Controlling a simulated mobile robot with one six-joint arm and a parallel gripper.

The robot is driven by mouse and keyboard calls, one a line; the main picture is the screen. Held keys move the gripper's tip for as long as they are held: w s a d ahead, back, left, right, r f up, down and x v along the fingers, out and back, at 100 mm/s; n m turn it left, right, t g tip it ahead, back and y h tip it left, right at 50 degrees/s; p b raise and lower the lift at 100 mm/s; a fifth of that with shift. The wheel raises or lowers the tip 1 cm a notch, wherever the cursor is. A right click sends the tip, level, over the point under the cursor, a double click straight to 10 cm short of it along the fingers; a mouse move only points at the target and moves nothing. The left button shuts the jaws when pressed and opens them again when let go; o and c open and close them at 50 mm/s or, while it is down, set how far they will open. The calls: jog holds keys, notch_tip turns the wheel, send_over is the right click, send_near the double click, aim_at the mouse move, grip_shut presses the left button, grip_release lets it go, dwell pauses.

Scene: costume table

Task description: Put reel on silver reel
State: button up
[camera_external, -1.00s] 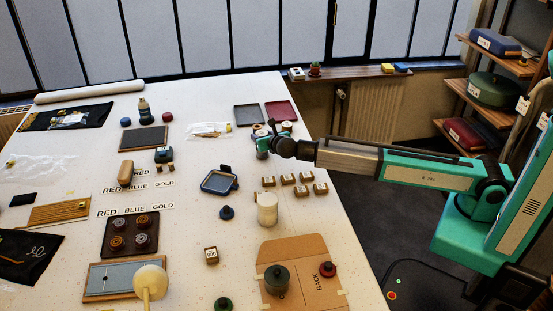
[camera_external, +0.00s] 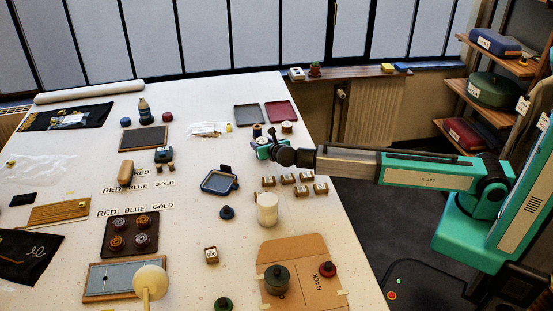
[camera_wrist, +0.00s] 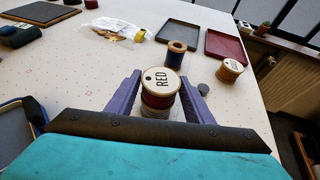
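A reel with dark red thread and a pale top marked RED (camera_wrist: 160,84) stands upright in the wrist view. It sits directly above a silver-grey reel (camera_wrist: 155,112), which shows only in part under it. The two look stacked and roughly aligned. My gripper (camera_wrist: 160,76) has its purple fingers on either side of the red reel, with a gap showing on both sides. It looks open. In the external view my gripper (camera_external: 268,147) is low over the table's back right part and largely hides the stack.
A blue reel (camera_wrist: 176,54) and a gold-brown reel (camera_wrist: 230,70) stand just beyond. A grey tray (camera_wrist: 178,36) and a red tray (camera_wrist: 227,47) lie behind them. A small grey disc (camera_wrist: 203,88) lies to the right. The blue-rimmed tray (camera_external: 220,181) is nearer in the external view.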

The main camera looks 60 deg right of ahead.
jog(key=shift+o, duration=1.2)
jog(key=shift+r, duration=0.2)
jog(key=b+v, duration=0.2)
jog(key=v, duration=1)
jog(key=shift+f, duration=0.1)
